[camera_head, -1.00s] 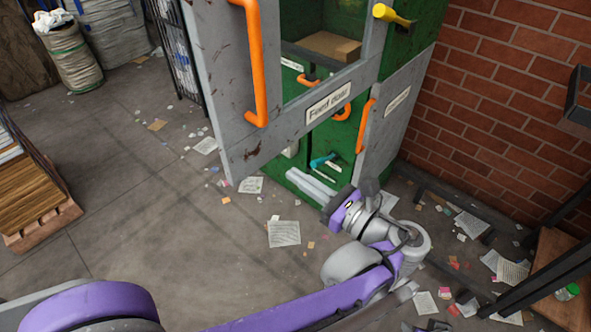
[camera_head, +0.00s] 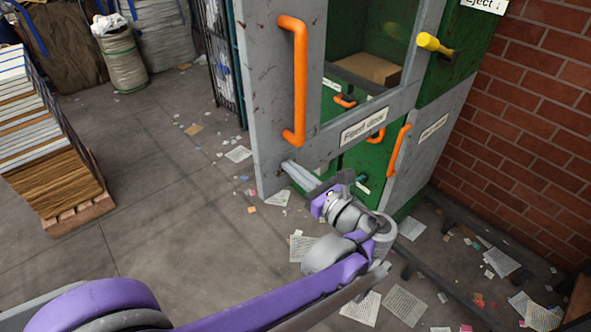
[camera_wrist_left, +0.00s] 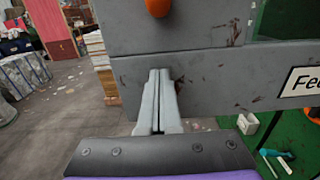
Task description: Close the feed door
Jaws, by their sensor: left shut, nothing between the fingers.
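The feed door (camera_head: 266,110) is a grey framed panel with a window, a tall orange handle (camera_head: 299,80) and a "Feed door" label (camera_head: 363,127). It stands swung open from the green machine (camera_head: 360,32). My left gripper (camera_head: 288,166) is shut and empty, its fingertips by the door's lower left part, below the handle. In the left wrist view the shut fingers (camera_wrist_left: 158,76) point at the lower grey panel (camera_wrist_left: 215,82), very close to it. I cannot tell whether they touch. My right gripper is not in view.
A yellow handle (camera_head: 432,43) sticks out at upper right. A smaller grey door (camera_head: 428,140) with an orange handle is below it. A brick wall (camera_head: 530,120) bounds the right. A pallet of stacked paper (camera_head: 50,150) stands left. The littered floor between is open.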

